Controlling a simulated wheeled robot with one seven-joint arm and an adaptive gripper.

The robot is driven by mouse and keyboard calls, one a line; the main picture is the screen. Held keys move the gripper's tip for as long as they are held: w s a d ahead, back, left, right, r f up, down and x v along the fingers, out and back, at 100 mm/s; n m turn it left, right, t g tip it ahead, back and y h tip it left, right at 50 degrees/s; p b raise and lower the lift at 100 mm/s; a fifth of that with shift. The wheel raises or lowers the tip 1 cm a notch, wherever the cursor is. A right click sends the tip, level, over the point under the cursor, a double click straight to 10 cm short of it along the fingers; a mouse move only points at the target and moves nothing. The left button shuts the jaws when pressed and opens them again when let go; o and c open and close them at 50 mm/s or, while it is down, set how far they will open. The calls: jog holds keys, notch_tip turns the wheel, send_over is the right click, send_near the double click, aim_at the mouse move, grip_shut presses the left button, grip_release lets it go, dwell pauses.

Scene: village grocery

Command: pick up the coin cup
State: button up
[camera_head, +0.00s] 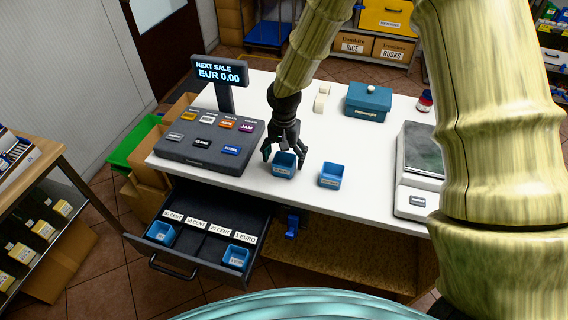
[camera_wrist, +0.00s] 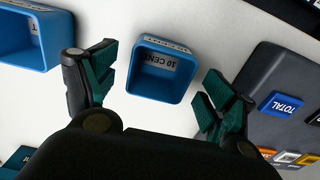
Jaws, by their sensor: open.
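A blue coin cup (camera_head: 285,168) stands on the white counter in front of the register. In the wrist view this cup (camera_wrist: 157,88) has a label reading 10 CENT and lies between my fingers, with gaps on both sides. My gripper (camera_head: 284,150) points down over it with its fingers open; its green-padded fingertips (camera_wrist: 157,85) also show in the wrist view. A second blue cup (camera_head: 331,176) stands to the right on the counter, and it shows at the left of the wrist view (camera_wrist: 30,58).
The open cash drawer (camera_head: 205,239) below holds two blue cups (camera_head: 161,233) (camera_head: 236,257) and labelled compartments. The register (camera_head: 205,145) is left of my gripper, the scale (camera_head: 418,180) to the right. A teal box (camera_head: 368,104) stands behind.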

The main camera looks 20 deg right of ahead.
aim_at(283, 164)
jog(key=shift+f+p, duration=0.3)
jog(key=shift+f, duration=0.95)
jog(key=c, duration=0.9)
